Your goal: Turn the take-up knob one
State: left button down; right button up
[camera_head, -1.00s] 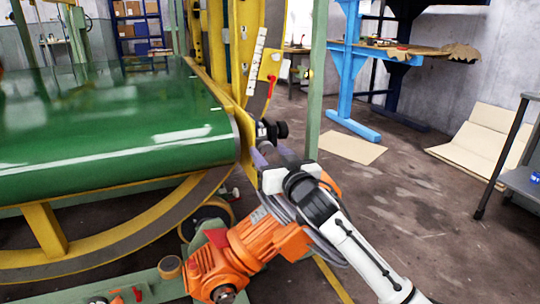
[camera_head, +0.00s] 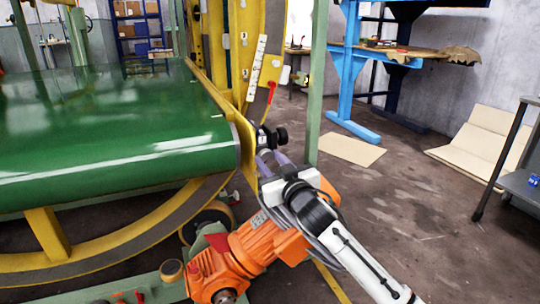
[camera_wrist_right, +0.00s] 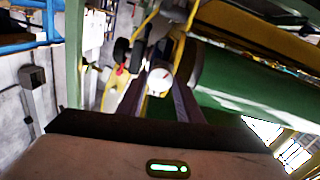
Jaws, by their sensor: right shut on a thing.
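My right gripper (camera_head: 266,158) comes in from the lower right, its fingers at the yellow frame edge beside the green belt (camera_head: 130,130). In the right wrist view its two greyish-purple fingers (camera_wrist_right: 160,92) lie either side of a pale round-ended piece (camera_wrist_right: 158,80), which I take to be the take-up knob, and are shut on it. In the head view the fingers and frame hide most of this piece. A black knob (camera_head: 281,134) stands just beyond the fingertips, and dark round parts (camera_wrist_right: 121,50) show there in the wrist view. My left gripper is not in view.
A green post (camera_head: 317,80) rises close right of the gripper. An orange motor (camera_head: 255,245) sits below it. A curved yellow rail (camera_head: 120,245) runs under the belt. A blue workbench (camera_head: 352,70) and flat cardboard (camera_head: 350,149) are farther back. The floor on the right is mostly clear.

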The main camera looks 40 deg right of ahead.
jog(key=n+p, duration=0.3)
jog(key=n, duration=0.1)
jog(key=shift+r+n+p, duration=0.15)
jog(key=shift+n+p, duration=0.15)
jog(key=shift+p, duration=0.1)
jog(key=n+p, duration=0.2)
jog(key=n, duration=0.2)
jog(key=shift+n+p, duration=0.3)
jog(key=shift+p, duration=0.1)
jog(key=n+p, duration=0.1)
jog(key=n, duration=0.2)
jog(key=shift+n+p, duration=0.3)
jog(key=n+p, duration=0.1)
jog(key=n, duration=0.3)
jog(key=shift+f, duration=0.2)
jog(key=shift+n+p, duration=0.35)
jog(key=shift+n, duration=0.35)
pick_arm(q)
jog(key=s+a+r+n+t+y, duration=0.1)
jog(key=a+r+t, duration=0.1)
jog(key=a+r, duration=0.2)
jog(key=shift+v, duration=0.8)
pick_arm(e)
jog(key=shift+n, duration=0.6)
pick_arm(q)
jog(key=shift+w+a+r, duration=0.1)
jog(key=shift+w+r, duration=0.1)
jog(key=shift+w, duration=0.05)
